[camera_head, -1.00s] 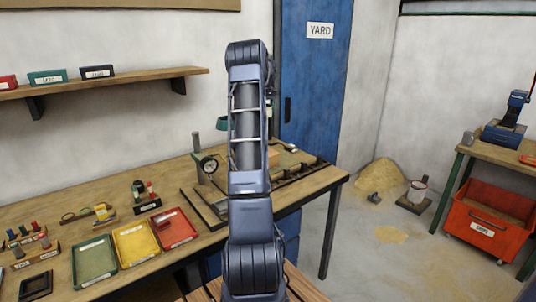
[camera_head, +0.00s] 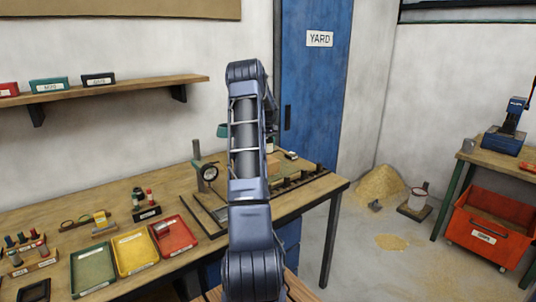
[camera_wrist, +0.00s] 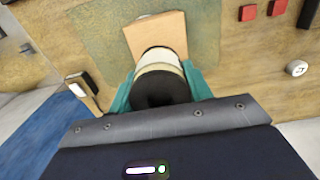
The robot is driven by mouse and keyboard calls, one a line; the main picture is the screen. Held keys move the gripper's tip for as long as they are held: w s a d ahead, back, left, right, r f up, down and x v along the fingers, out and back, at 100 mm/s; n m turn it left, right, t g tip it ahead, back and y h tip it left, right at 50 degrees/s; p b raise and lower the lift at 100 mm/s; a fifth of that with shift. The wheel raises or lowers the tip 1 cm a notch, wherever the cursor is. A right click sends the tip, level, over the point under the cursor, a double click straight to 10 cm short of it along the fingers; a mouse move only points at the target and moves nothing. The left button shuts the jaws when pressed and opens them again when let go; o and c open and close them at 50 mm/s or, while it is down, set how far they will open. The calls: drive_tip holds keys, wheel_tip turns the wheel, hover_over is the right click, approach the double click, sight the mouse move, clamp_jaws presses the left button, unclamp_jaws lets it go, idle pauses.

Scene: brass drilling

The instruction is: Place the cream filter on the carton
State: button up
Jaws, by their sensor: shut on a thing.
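In the wrist view my gripper (camera_wrist: 158,84) has its teal fingers closed on both sides of the cream filter (camera_wrist: 159,57), a cream cylinder with dark bands and a black near end. The carton (camera_wrist: 157,33), a light brown box, shows just beyond the filter's far end, which overlaps it in the picture. I cannot tell whether filter and carton touch. In the head view the carton (camera_head: 273,166) is partly visible to the right of my arm on the workbench, and my gripper is mostly hidden behind the arm.
The carton stands on a greenish mat (camera_wrist: 100,40) on the workbench. Red blocks (camera_wrist: 248,12) and a round white item (camera_wrist: 297,68) lie to the right. Green, yellow and red trays (camera_head: 174,236) are at the bench's front left. A dial gauge (camera_head: 208,172) stands left of my arm.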

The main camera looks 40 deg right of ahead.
drive_tip(key=shift+f, duration=2.1)
drive_tip(key=shift+f, duration=0.1)
drive_tip(key=o, duration=1)
